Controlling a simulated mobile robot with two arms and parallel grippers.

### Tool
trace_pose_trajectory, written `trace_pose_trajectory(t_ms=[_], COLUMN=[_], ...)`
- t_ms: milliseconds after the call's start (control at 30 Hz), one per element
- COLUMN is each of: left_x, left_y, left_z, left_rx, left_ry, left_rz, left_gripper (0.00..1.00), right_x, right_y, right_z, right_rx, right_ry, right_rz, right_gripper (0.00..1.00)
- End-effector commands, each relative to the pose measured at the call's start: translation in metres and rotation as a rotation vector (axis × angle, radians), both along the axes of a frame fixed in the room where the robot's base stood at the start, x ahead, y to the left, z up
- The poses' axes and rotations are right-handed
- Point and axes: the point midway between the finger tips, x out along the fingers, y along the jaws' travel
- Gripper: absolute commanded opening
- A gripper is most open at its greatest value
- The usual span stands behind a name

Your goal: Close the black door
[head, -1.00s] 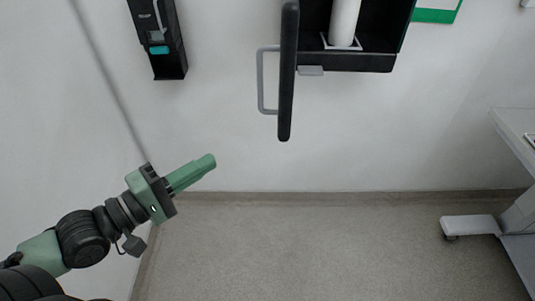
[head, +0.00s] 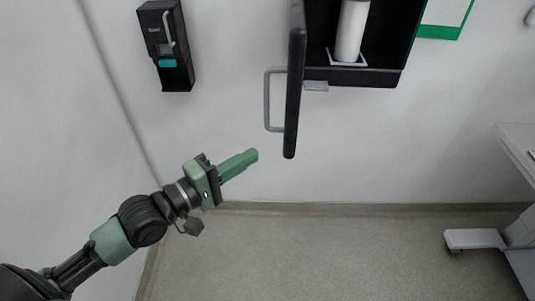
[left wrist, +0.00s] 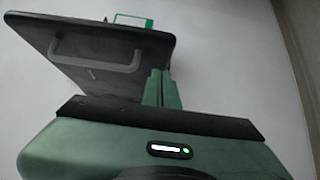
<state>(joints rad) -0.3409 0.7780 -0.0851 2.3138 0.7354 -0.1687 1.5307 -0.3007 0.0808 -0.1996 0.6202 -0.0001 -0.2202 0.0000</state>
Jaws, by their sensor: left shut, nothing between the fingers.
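The black door (head: 294,90) of a wall-mounted black cabinet (head: 399,55) stands open, swung out toward me and seen nearly edge-on in the head view. A grey handle (head: 268,100) sits on its left face. In the left wrist view the door (left wrist: 110,75) shows its broad face with the handle (left wrist: 95,59). My left gripper (head: 252,156) is shut and empty, below and left of the door's lower end in the head view. No contact with the door shows. My right gripper is not in view.
A white cylinder (head: 351,30) stands inside the cabinet. A black dispenser (head: 166,45) hangs on the wall to the left. A pale table or cart (head: 515,150) is at the right edge. The floor (head: 320,255) below the cabinet is clear.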

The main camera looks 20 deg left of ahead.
Motion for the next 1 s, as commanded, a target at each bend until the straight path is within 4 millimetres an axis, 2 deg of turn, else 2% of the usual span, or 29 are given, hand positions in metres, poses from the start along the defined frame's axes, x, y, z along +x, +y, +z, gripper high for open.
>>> trace_pose_trajectory(t_ms=[67,200,400,1000], left_x=[0.010,0.012,0.015,0.017], left_y=[-0.007,-0.027,-0.041,-0.048], left_z=[0.004,0.004,0.002,0.001], left_rx=[-0.002,-0.005,-0.001,-0.001], left_ry=[-0.005,0.000,-0.001,0.000], left_rz=[-0.001,-0.001,0.000,0.005], left_gripper=[0.00,0.00,0.00,0.00], right_x=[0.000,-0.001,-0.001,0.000], right_y=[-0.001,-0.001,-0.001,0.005], right_z=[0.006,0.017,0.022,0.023], right_rx=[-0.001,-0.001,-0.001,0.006], right_ry=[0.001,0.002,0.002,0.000], right_rz=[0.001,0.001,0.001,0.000], right_gripper=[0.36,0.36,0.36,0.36])
